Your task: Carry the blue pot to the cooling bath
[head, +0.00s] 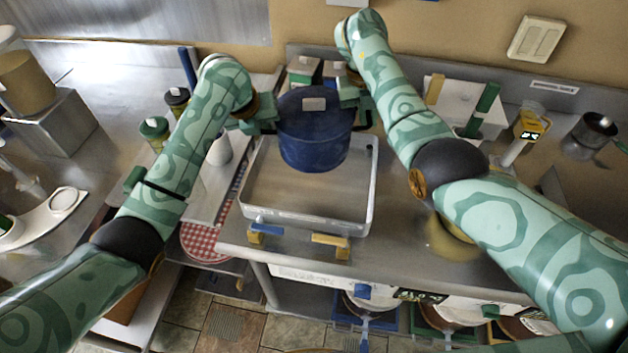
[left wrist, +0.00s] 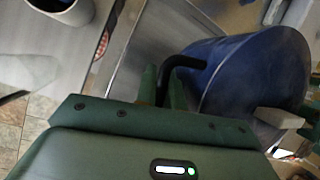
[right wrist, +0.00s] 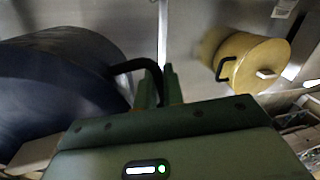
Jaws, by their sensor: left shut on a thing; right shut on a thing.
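The blue pot (head: 314,140) hangs between my two grippers, over the back part of a shallow grey rectangular tub (head: 310,214), which looks like the cooling bath. The pot appears upright and apart from the tub floor. My left gripper (head: 262,116) is shut on the pot's left black handle, seen close in the left wrist view (left wrist: 165,88). My right gripper (head: 357,98) is shut on the opposite black handle, seen in the right wrist view (right wrist: 158,85). A pale label or block shows at the pot's top.
A yellow lidded pot (right wrist: 250,62) stands near my right gripper; in the head view my right arm mostly hides it. Jars (head: 154,130) stand left, a thermometer (head: 528,130) right.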

